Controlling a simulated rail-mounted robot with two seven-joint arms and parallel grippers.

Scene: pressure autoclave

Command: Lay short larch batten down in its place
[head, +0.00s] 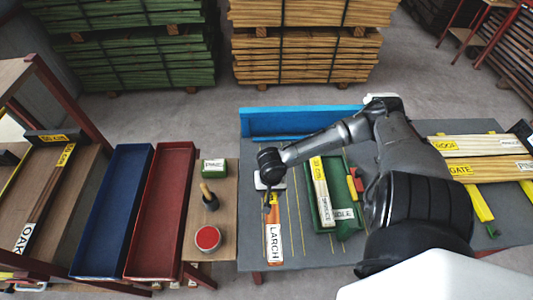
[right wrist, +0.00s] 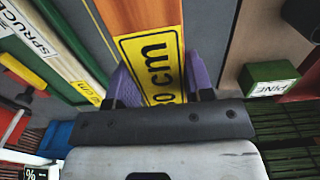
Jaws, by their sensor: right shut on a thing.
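The short larch batten (head: 273,222) is orange-brown with a white LARCH label at its near end. It is over the left part of the grey table (head: 258,284), in line with the yellow lines (head: 292,225) there; I cannot tell whether it touches the top. My right gripper (head: 268,198) is shut on its far end. In the right wrist view the purple fingers of the gripper (right wrist: 160,82) hold the batten (right wrist: 140,15) on both sides, at its yellow cm label. My left gripper is out of view.
A green tray (head: 349,226) with a SPRUCE batten (head: 322,190) stands just right of the larch. A blue ledge (head: 290,120) is at the back. Left are a red tray (head: 160,205), a blue tray (head: 112,205), a red-topped pot (head: 207,239) and a green PINE block (head: 214,168).

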